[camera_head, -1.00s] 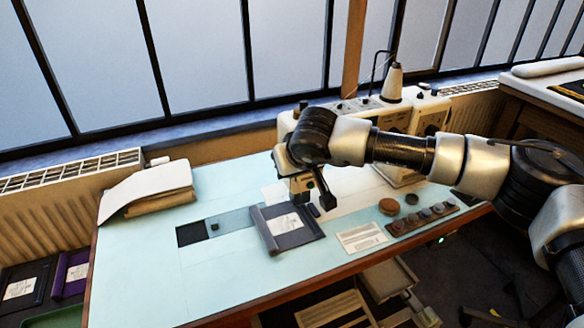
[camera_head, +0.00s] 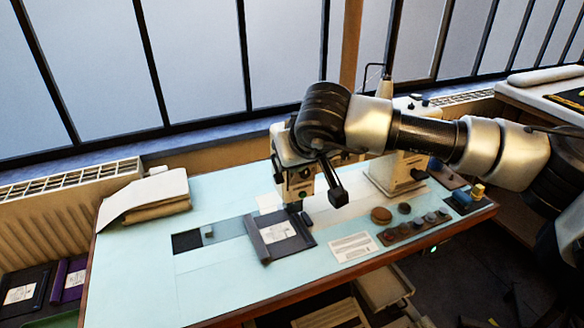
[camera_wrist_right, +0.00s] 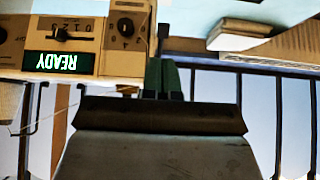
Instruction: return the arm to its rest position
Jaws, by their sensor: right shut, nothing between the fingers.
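My right arm (camera_head: 425,135) reaches in from the right, raised above the table (camera_head: 130,285). Its gripper (camera_head: 338,197) hangs in front of the cream sewing machine (camera_head: 285,150), pointing down, shut and empty. In the right wrist view the fingertips (camera_wrist_right: 162,76) are together with nothing between them. That view is upside down and shows the machine's panel with dials and a lit green READY sign (camera_wrist_right: 58,63) beside the fingers. The arm hides part of the machine in the head view. My left gripper is not in view.
A dark grey folder (camera_head: 268,248) with a white label lies below the gripper. A white card (camera_head: 352,247), a brown disc (camera_head: 381,215) and a tray of several round pieces (camera_head: 415,228) lie to its right. Folded cloth (camera_head: 145,195) is at left. The front left of the table is clear.

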